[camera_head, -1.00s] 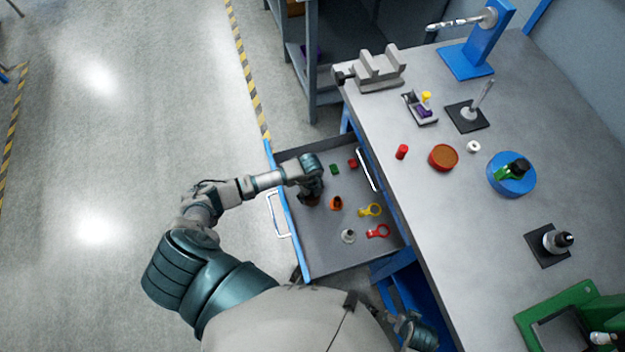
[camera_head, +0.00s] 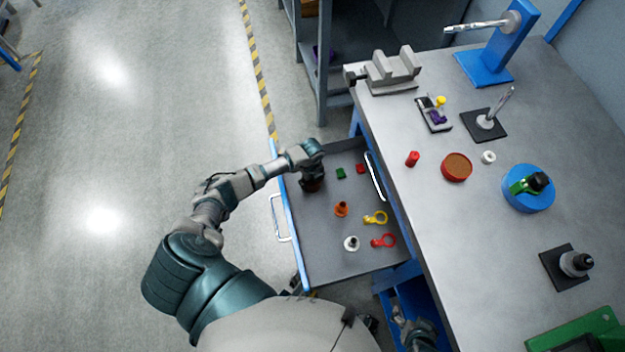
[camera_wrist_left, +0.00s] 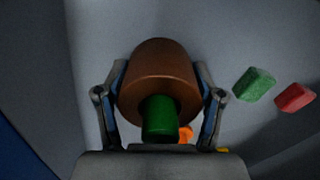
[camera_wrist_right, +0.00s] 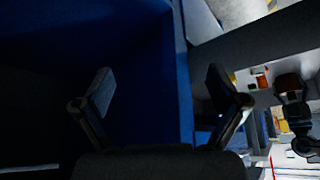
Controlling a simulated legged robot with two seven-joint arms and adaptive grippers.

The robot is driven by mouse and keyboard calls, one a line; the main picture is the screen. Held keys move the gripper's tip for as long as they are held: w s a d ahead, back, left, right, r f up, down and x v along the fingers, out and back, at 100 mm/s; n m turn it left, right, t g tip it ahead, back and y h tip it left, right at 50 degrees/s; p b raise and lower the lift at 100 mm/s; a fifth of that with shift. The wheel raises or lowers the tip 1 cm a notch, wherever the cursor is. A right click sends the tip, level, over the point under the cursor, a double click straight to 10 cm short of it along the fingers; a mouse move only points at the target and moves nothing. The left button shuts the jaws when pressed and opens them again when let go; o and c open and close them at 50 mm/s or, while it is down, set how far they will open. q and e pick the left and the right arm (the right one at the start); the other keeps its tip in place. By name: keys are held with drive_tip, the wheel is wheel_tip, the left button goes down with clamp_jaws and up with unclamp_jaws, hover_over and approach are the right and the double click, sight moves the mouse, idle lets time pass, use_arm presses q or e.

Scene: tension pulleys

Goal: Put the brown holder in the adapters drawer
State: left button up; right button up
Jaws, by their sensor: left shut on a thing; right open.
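My left gripper (camera_head: 313,176) is shut on the brown holder (camera_wrist_left: 158,72), which has a green stub on the side facing the wrist camera. In the head view the holder shows as a small dark brown piece (camera_head: 312,186) below the gripper, over the far left part of the open drawer (camera_head: 350,262). I cannot tell whether it touches the drawer floor. My right gripper (camera_wrist_right: 160,82) is open and empty beside a dark blue surface; in the head view it is low, right of my body (camera_head: 418,335).
The drawer also holds a green block (camera_head: 340,173), a red block (camera_head: 360,169), an orange piece (camera_head: 341,209), yellow (camera_head: 376,217) and red (camera_head: 384,240) ringed pieces, and a white round piece (camera_head: 351,243). The workbench (camera_head: 440,220) stands to the right.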

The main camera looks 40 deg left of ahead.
use_arm(q)
drive_tip(key=o, duration=1.3)
use_arm(e)
drive_tip(key=shift+w, duration=0.15)
use_arm(q)
drive_tip(key=shift+r, duration=0.2)
wheel_tip(320, 180, up, 4)
drive_tip(key=shift+w+r+p, duration=0.1)
drive_tip(key=shift+r+p, duration=0.05)
drive_tip(key=shift+p, duration=0.65)
wheel_tip(320, 180, up, 6)
drive_tip(key=shift+r+p, duration=0.2)
drive_tip(key=shift+p, duration=0.65)
drive_tip(key=shift+r, duration=0.5)
use_arm(e)
drive_tip(key=s+d+f+g, duration=0.1)
drive_tip(key=s+f+g, duration=0.2)
drive_tip(key=s+f, duration=0.2)
drive_tip(key=shift+d+f+h, duration=0.25)
drive_tip(key=shift+f+h, duration=0.1)
drive_tip(key=shift+h, duration=0.05)
drive_tip(key=shift+w, duration=0.15)
